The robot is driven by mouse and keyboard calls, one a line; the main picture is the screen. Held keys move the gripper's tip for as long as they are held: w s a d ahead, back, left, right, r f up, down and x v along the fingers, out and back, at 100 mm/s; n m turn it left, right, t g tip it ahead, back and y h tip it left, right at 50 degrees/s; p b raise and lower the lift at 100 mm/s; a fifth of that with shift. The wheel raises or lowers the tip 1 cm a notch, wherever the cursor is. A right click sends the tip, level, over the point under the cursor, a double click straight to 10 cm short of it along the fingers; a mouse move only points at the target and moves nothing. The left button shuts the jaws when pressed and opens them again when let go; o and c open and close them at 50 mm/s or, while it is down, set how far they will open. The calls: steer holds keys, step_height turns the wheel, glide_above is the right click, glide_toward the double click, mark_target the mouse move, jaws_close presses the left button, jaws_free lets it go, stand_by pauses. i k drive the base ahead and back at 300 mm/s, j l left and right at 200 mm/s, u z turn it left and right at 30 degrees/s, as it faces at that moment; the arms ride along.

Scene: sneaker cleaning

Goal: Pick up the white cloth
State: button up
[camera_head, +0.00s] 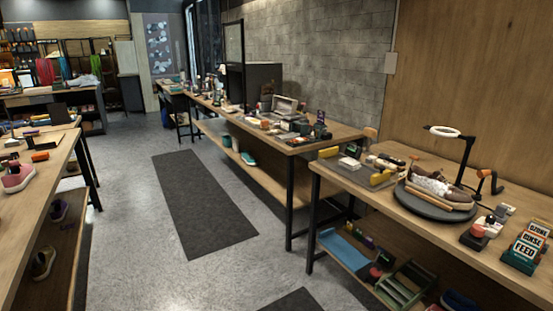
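A small white item (349,162) lies at the left end of the near right workbench, by a grey mat with yellow-ended pieces. It may be the folded white cloth, but it is too small to tell. A pale, crumpled-looking item (84,80) lies on the far left table, also too small to identify. A brown and white sneaker (440,186) rests on a round dark stand (433,207) on the near right workbench. My gripper is not in view.
A longer bench with many items runs along the grey wall. A left table (55,160) carries shoes. The grey floor between, with dark mats (200,200), is clear.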

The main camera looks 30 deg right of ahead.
mark_target(351, 165)
steer(key=i+j, duration=0.15)
steer(key=i, duration=1.7)
steer(key=i+j+z, duration=0.1)
steer(key=i+z, duration=0.3)
steer(key=i, duration=0.2)
steer(key=i+j+z, duration=0.4)
steer(key=i, duration=0.15)
steer(key=i+j+z, duration=0.45)
steer(key=i+l, duration=0.05)
steer(key=l, duration=0.05)
